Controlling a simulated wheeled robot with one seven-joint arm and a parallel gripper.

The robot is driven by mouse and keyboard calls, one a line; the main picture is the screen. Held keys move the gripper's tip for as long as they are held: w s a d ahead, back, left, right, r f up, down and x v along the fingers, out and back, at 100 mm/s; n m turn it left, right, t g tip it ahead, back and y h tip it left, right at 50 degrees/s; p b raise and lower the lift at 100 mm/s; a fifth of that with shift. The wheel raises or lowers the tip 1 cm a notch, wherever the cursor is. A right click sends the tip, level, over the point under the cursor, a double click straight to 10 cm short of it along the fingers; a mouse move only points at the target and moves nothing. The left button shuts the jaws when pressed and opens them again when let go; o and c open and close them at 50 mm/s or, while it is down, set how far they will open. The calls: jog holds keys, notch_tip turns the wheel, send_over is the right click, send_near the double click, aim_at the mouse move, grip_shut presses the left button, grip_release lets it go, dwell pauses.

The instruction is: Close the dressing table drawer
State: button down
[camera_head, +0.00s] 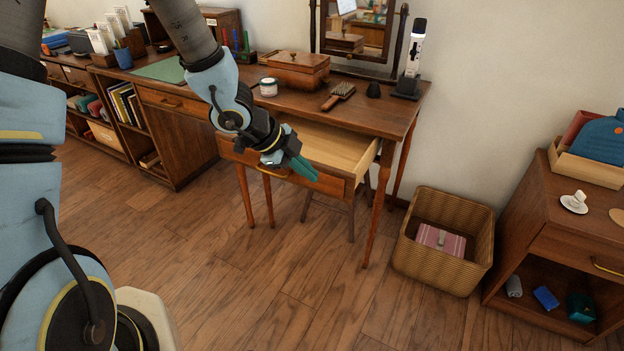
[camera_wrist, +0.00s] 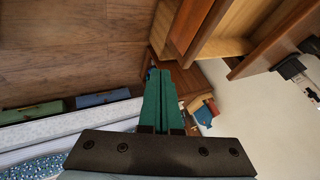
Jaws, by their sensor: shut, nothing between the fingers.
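The dressing table (camera_head: 390,115) stands against the wall in the head view. Its drawer (camera_head: 335,180) is pulled out, with the pale wooden inside showing. My gripper (camera_head: 303,168) is shut and empty. In the head view its green fingers overlap the drawer front's upper edge; I cannot tell whether they touch it. In the wrist view the shut fingers (camera_wrist: 161,95) point up the picture, and the open drawer (camera_wrist: 222,28) is at upper right, apart from the fingertips. Part of the drawer front is hidden behind my gripper in the head view.
A wooden box (camera_head: 298,70), a hairbrush (camera_head: 339,95) and a mirror (camera_head: 357,30) are on the tabletop. A stool (camera_head: 352,215) is under the table. A wicker basket (camera_head: 440,262) and a side cabinet (camera_head: 555,220) stand to the right. The floor in front is clear.

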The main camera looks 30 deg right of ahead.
jog(key=b, duration=0.2)
send_near(345, 188)
notch_tip(345, 188, down, 4)
jog(key=s, duration=0.3)
jog(key=shift+w+d+r+p, duration=0.25)
jog(key=shift+w+d+p, duration=0.35)
jog(key=shift+w+d, duration=0.15)
jog(key=shift+w+d+f, duration=0.15)
jog(key=shift+w+d, duration=0.25)
jog(key=shift+d, duration=0.25)
jog(key=shift+p, duration=0.3)
